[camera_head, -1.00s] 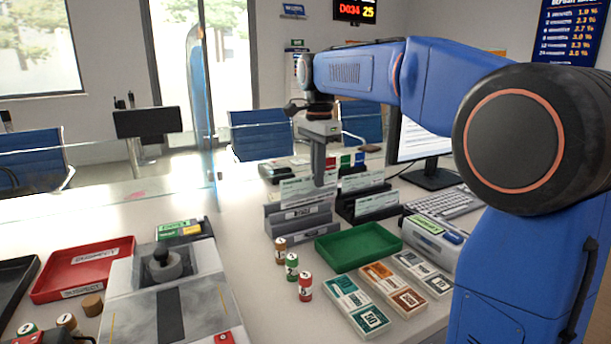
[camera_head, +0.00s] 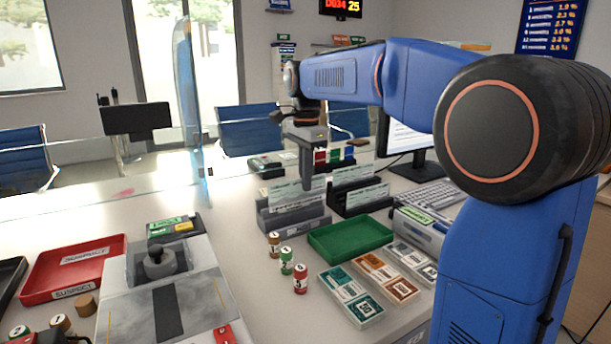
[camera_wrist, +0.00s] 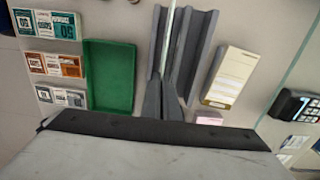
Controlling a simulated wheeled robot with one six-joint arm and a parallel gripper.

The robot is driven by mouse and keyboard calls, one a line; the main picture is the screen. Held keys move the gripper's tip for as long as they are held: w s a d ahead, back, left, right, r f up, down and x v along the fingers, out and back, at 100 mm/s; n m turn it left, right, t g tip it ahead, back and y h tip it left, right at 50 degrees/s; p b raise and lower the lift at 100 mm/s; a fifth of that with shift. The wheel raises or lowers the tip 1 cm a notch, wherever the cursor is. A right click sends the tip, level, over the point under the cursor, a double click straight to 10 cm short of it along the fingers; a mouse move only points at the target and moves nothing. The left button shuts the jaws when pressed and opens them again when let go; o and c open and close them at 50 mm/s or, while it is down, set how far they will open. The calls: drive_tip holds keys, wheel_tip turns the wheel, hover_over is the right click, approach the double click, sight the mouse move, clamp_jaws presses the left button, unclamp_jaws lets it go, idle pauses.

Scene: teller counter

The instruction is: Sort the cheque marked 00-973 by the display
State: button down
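My gripper (camera_wrist: 163,84) points down at the grey slotted rack (camera_head: 291,221) in the middle of the counter. In the wrist view its fingers sit close together on either side of a thin pale cheque edge (camera_wrist: 170,30), and appear shut on it. In the head view a pale green cheque (camera_head: 291,194) stands in that rack, beside the gripper. A second, black rack (camera_head: 345,208) to the right also holds cheques (camera_head: 366,195). The number 00-973 cannot be read on any cheque. The display (camera_head: 408,136) stands behind at the right; only part of its lit screen shows.
A green tray (camera_head: 350,236) lies empty in front of the racks. Banknote bundles (camera_head: 350,299) and several coin rolls (camera_head: 286,262) are near it. A red tray labelled SUSPECT (camera_head: 72,267) is at left.

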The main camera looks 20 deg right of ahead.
sight(306, 200)
drive_tip(key=shift+f, duration=3.25)
drive_tip(key=shift+f, duration=0.1)
drive_tip(key=c, duration=2)
unclamp_jaws()
drive_tip(key=shift+r, duration=3.55)
drive_tip(key=shift+s, duration=0.1)
